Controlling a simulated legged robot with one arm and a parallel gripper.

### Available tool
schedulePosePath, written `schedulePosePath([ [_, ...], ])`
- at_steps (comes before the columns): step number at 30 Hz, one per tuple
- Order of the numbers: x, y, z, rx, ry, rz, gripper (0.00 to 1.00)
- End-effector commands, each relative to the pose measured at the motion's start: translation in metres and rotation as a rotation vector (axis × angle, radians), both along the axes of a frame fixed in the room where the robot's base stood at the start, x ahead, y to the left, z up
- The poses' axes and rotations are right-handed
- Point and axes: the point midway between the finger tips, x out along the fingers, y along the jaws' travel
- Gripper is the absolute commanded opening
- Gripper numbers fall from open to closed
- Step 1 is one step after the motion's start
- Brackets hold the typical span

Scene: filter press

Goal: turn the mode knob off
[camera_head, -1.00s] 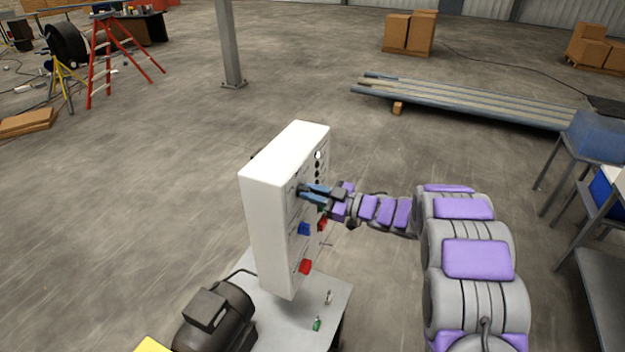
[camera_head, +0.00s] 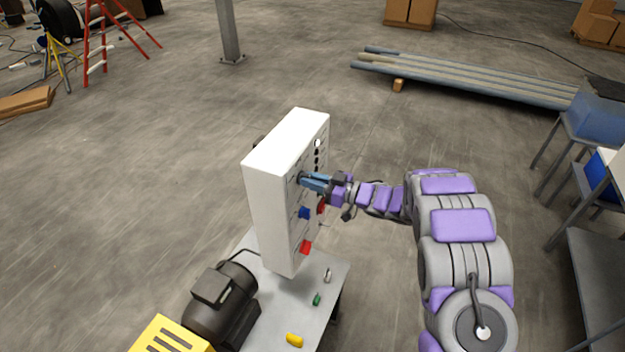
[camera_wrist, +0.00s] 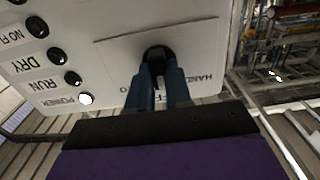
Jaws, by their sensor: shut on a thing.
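The white control box (camera_head: 272,200) stands upright on a grey metal table, its labelled face toward my arm. My gripper (camera_head: 304,180) is at the upper part of that face. In the wrist view my gripper's blue fingers (camera_wrist: 158,72) are shut on the black mode knob (camera_wrist: 158,52), which sits on a plate lettered "HAND"; the rest of the lettering is partly hidden by the fingers. The knob's exact pointing direction is hidden between the fingers.
Beside the plate are round indicators, with a lit white one (camera_wrist: 86,99) at "POWER". Lower on the face are a blue handle (camera_head: 304,213) and a red handle (camera_head: 305,247). A black motor (camera_head: 220,303) and small loose parts are on the table (camera_head: 275,338).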

Motion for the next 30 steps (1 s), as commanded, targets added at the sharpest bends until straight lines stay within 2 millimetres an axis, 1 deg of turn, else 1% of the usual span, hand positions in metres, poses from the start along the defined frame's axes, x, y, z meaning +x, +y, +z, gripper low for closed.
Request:
schedulePosePath([
  [1,0.002,-0.001,0.004,0.005,-0.007,-0.004,0.0],
  [3,0.002,-0.001,0.004,0.005,-0.007,-0.005,0.0],
  [4,0.002,-0.001,0.004,0.005,-0.007,-0.005,0.21],
  [9,0.002,-0.001,0.003,0.003,-0.005,-0.004,0.37],
  [12,0.001,-0.001,0.002,0.002,-0.005,-0.003,0.45],
  [19,0.0,-0.001,0.002,0.001,-0.004,-0.003,0.45],
  [22,-0.001,-0.007,0.001,0.001,-0.004,-0.004,0.45],
  [26,-0.007,-0.025,0.0,-0.002,-0.002,-0.007,0.45],
  [30,-0.017,-0.054,-0.001,0.0,-0.003,-0.008,0.45],
])
